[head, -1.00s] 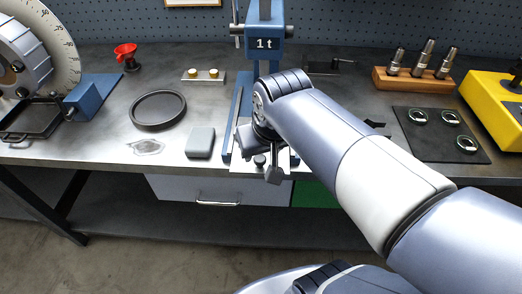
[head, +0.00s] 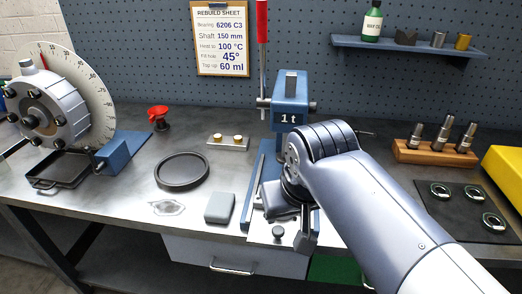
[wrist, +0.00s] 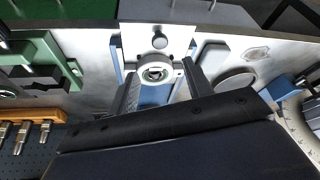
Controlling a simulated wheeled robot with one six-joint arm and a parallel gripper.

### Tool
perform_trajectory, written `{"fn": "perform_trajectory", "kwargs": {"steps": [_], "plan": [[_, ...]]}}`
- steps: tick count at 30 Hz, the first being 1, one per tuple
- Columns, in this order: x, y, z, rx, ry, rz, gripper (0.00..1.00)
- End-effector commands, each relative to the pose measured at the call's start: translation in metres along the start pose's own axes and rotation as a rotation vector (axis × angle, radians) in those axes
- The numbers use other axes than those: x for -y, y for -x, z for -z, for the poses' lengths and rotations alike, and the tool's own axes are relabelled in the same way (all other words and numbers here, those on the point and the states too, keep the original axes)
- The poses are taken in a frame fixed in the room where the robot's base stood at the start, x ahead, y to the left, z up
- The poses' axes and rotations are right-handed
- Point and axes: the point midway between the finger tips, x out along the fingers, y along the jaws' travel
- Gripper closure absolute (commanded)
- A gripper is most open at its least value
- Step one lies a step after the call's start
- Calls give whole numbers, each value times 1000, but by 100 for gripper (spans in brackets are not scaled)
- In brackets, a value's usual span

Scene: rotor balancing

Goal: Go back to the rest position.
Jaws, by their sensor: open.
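My gripper (head: 300,228) is at the front of the blue press (head: 290,100) marked "1 t", with its fingers pointing down. In the wrist view the two dark fingers of my gripper (wrist: 163,88) stand apart. A pale metal ring with a dark centre (wrist: 157,73) shows between them; I cannot tell whether they touch it. My arm hides part of the press base.
Right are a wooden block with metal tools (head: 435,152) and a dark mat with rings (head: 460,205). A shelf (head: 410,46) hangs above.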

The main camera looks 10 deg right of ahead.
Motion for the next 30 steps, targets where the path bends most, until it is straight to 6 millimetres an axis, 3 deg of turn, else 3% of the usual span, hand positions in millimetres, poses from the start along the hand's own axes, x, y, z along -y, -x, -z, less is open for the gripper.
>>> {"fn": "perform_trajectory", "kwargs": {"steps": [12, 18, 30], "plan": [[0, -77, -2, 7, 0, 0, 52], [0, -105, -2, 5, 0, 0, 52], [-4, -105, 10, 1, 0, 0, 52]]}}
